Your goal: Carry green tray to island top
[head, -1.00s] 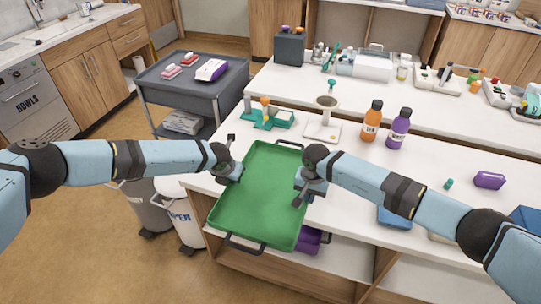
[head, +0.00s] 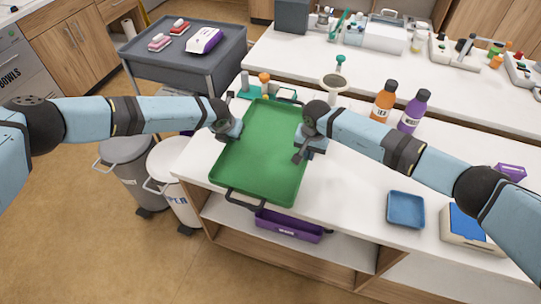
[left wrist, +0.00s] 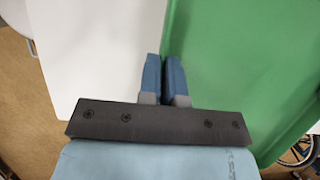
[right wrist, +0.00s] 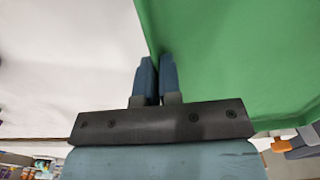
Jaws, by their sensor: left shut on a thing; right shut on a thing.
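The green tray (head: 262,155) is a wide rectangular tray with dark handles at its near and far ends. It is over the left end of the white island top (head: 350,185), its near end at the front edge; whether it touches the top I cannot tell. My left gripper (head: 232,130) is shut on its left rim, and the left wrist view shows the fingers (left wrist: 166,80) at the green edge. My right gripper (head: 302,148) is shut on its right rim; its fingers also show in the right wrist view (right wrist: 156,80).
Behind the tray stand a teal rack (head: 250,92) and a scale-like stand (head: 334,88). Orange (head: 384,102) and purple (head: 413,112) bottles stand to the right. A blue dish (head: 405,209) sits near the front edge. A grey cart (head: 185,60) and bins (head: 127,170) are left.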

